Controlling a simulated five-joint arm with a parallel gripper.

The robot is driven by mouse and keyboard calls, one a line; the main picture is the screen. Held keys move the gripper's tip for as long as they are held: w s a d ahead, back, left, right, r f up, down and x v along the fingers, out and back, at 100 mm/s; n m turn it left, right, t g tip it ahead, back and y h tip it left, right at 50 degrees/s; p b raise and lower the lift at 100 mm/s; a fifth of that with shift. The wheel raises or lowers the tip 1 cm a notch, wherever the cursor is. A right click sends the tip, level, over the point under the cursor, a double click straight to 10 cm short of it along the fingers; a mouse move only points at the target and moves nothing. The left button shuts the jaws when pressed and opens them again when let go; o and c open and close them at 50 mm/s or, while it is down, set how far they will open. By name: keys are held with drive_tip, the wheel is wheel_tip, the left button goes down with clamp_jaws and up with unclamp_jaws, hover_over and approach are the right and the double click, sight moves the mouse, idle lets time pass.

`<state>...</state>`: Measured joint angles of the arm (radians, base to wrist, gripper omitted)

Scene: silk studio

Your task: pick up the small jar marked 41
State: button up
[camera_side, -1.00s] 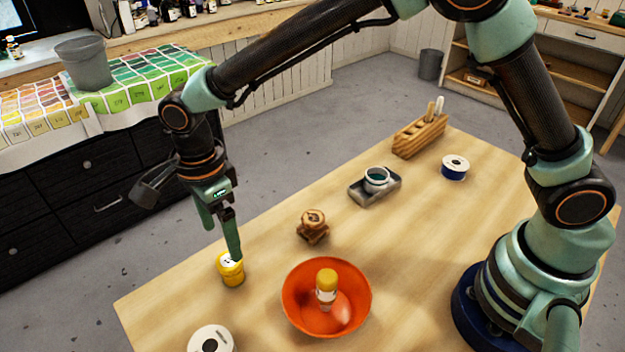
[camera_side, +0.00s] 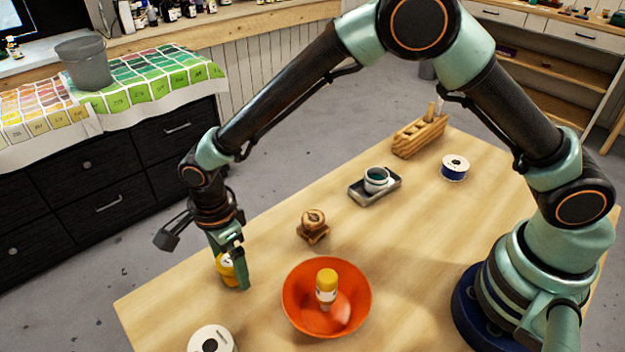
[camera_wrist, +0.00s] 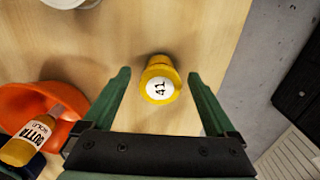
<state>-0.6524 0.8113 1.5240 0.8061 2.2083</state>
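The small yellow jar (camera_wrist: 161,82) has a white round label reading 41 on top. In the side view the yellow jar (camera_side: 226,268) stands near the table's left edge, partly hidden behind my gripper (camera_side: 236,268). In the wrist view my gripper (camera_wrist: 161,100) is open, its two green fingers spread wide on either side of the jar. The jar lies between and slightly beyond the fingertips, with gaps on both sides. I cannot tell exactly how high the fingertips are above the table.
A wooden stamp-like piece (camera_side: 313,226) is behind, and a white roll (camera_side: 211,340) in front. A tray (camera_side: 384,190), blue spool (camera_side: 455,168) and wooden rack (camera_side: 418,137) stand farther back.

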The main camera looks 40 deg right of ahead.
clamp_jaws()
drive_tip(key=shift+r, duration=0.1)
